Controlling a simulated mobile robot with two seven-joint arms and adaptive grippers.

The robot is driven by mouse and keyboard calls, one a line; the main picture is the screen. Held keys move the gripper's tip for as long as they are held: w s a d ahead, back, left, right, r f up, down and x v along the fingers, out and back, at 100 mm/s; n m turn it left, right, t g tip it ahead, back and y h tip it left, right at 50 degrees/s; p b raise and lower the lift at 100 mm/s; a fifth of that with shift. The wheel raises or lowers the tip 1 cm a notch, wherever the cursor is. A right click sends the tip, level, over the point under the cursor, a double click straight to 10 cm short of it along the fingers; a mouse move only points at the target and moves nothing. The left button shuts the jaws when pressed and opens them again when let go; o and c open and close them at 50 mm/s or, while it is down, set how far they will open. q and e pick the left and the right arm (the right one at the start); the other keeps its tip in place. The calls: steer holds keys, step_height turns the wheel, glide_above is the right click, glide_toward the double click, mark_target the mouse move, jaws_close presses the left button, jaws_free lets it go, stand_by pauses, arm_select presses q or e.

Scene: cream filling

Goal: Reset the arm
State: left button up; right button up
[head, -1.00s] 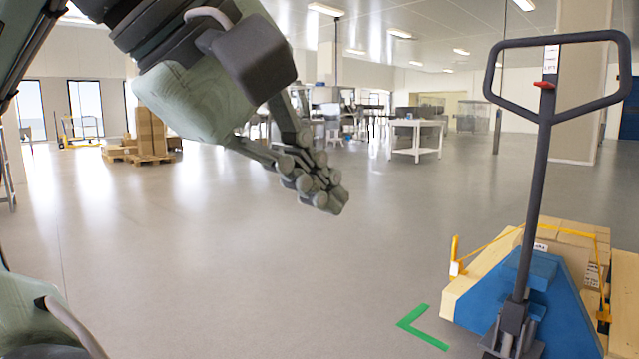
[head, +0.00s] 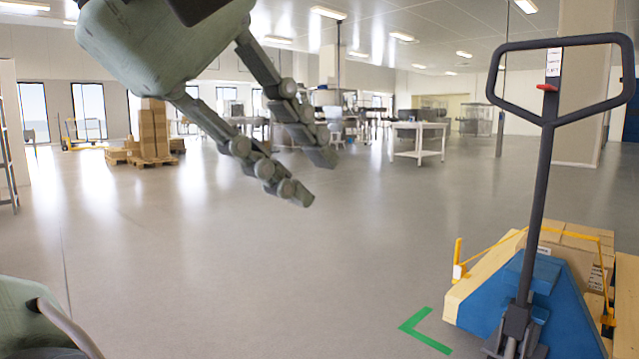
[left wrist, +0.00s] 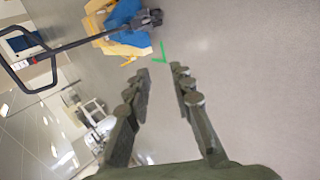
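My left gripper (head: 316,178) hangs in the air at the upper left of the head view, its two fingers pointing down and to the right. The fingers are apart with nothing between them. In the left wrist view the left gripper (left wrist: 160,78) also shows open, with bare floor beyond its fingertips. A green part of my own body (head: 30,315) fills the lower left corner of the head view. My right gripper is not seen in either view.
A blue pallet jack (head: 535,305) with a tall dark handle (head: 543,190) stands at the right beside boxes (head: 575,245). A green corner mark (head: 422,330) lies on the floor. Stacked cartons (head: 153,130) and a white table (head: 418,140) stand far back. The middle floor is clear.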

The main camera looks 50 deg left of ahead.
arm_select(q)
steer(key=v, duration=0.7)
steer(key=shift+s+r, duration=0.3)
steer(key=shift+r, duration=0.05)
steer(key=shift+d, duration=0.1)
